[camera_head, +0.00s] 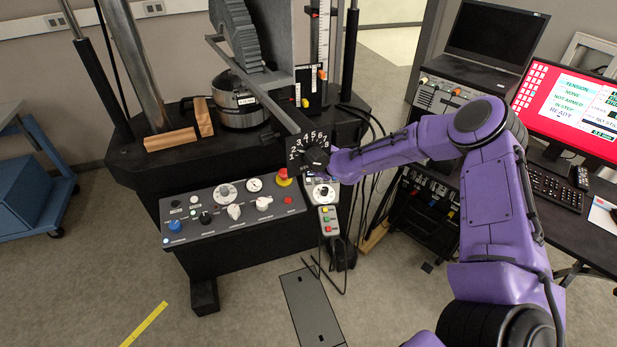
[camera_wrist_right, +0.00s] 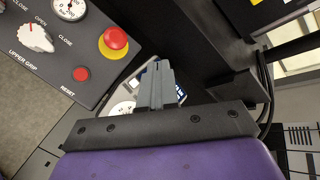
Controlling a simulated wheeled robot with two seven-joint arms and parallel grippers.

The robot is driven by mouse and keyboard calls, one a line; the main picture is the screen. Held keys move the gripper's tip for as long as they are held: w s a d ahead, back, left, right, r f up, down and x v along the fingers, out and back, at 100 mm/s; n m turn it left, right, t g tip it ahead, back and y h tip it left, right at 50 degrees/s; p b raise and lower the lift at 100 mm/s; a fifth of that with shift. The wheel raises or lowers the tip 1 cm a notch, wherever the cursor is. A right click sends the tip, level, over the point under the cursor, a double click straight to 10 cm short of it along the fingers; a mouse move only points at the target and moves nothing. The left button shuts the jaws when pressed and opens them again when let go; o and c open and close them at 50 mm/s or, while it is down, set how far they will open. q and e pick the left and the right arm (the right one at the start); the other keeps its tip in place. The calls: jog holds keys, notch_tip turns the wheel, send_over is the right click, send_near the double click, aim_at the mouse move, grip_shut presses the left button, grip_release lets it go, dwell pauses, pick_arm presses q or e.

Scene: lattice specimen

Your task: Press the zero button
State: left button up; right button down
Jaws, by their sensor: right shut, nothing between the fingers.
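No button that I can read as zero shows in either view. My right gripper (camera_wrist_right: 157,72) is shut and empty in the right wrist view, its grey fingertips together in front of a small pale panel (camera_wrist_right: 122,106). The fingers hide part of that panel. Whether they touch it, I cannot tell. In the head view my purple right arm reaches in from the right and ends beside a black numbered dial (camera_head: 310,146), just above a small pale unit (camera_head: 321,191) at the console's right end. My left gripper is not in view.
The console (camera_head: 183,239) carries knobs, gauges and a red emergency stop (camera_head: 284,177), which also shows left of my fingers in the wrist view (camera_wrist_right: 114,42). A button pendant (camera_head: 328,221) hangs below. Black cables hang to its right. A monitor (camera_head: 573,105) stands right.

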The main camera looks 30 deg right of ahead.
jog(key=shift+f, duration=0.1)
jog(key=b, duration=0.7)
send_over(308, 180)
jog(key=s, duration=0.2)
notch_tip(308, 180, down, 7)
jog(key=shift+s+a+f, duration=0.15)
jog(key=shift+f, duration=0.05)
jog(key=shift+w+f+b, duration=0.2)
jog(key=shift+f+b, duration=0.35)
jog(key=shift+b, duration=0.2)
dwell(0.6)
jog(key=shift+w+f+b, duration=0.15)
jog(key=shift+f+b, duration=0.2)
jog(key=shift+b, duration=0.2)
jog(key=shift+f+b, duration=0.4)
jog(key=shift+b, duration=0.1)
dwell(0.4)
jog(key=shift+r, duration=0.15)
jog(key=shift+s+r+p, duration=0.2)
jog(key=shift+r+p, duration=0.4)
jog(key=shift+p, duration=0.1)
jog(key=shift+r, duration=0.1)
